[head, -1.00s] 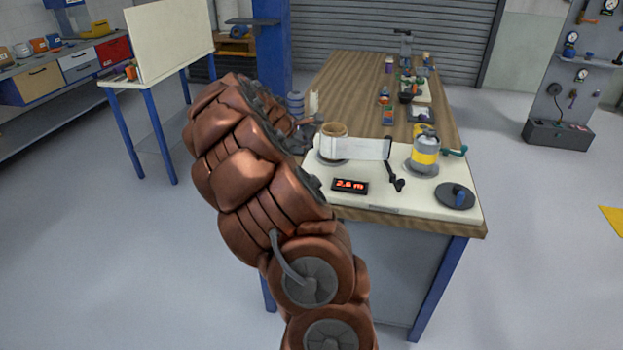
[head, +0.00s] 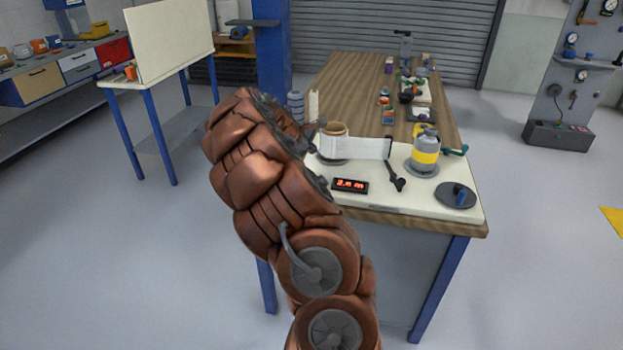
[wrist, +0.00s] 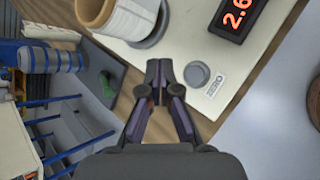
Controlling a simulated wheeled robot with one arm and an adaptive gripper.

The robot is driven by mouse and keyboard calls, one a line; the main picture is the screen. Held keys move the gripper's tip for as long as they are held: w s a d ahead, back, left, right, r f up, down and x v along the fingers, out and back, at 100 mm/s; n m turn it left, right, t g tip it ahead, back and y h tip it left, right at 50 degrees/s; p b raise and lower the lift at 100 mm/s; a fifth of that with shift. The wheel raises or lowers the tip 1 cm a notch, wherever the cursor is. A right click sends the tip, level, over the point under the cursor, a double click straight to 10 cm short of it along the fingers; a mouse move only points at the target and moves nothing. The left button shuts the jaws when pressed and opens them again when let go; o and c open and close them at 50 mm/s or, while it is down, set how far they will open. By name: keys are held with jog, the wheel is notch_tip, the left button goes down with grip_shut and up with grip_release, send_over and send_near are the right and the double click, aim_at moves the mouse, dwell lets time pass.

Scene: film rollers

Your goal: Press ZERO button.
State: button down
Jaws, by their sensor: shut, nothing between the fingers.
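The grey round ZERO button (wrist: 197,73) sits on the cream panel (wrist: 180,58) in the wrist view, beside a small label (wrist: 215,84) reading ZERO. My gripper (wrist: 160,66) is shut and empty, its fingertips just left of the button in that view. I cannot tell its height above the panel. In the head view my gripper (head: 312,130) is partly hidden behind my arm, at the panel's left side. The button is hidden there by my arm. A display with red digits (wrist: 238,18) lies to the right of the button; it also shows in the head view (head: 350,186).
A film roll (head: 333,130) stands on the panel, with its white strip stretched right towards a yellow-banded grey roller (head: 425,150). A black crank (head: 397,177) and a dark disc (head: 455,196) are also on it. The wooden table (head: 345,80) holds several small items farther back.

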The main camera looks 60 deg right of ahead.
jog(key=shift+f+b, duration=1.75)
jog(key=shift+f, duration=1.85)
jog(key=shift+f, duration=0.1)
jog(key=shift+f, duration=0.3)
jog(key=shift+f+b, duration=0.35)
jog(key=shift+f, duration=0.15)
jog(key=shift+r, duration=0.1)
jog(key=shift+r+p, duration=0.6)
jog(key=shift+r, duration=0.2)
jog(key=shift+r+p, duration=1.5)
jog(key=shift+r, duration=1)
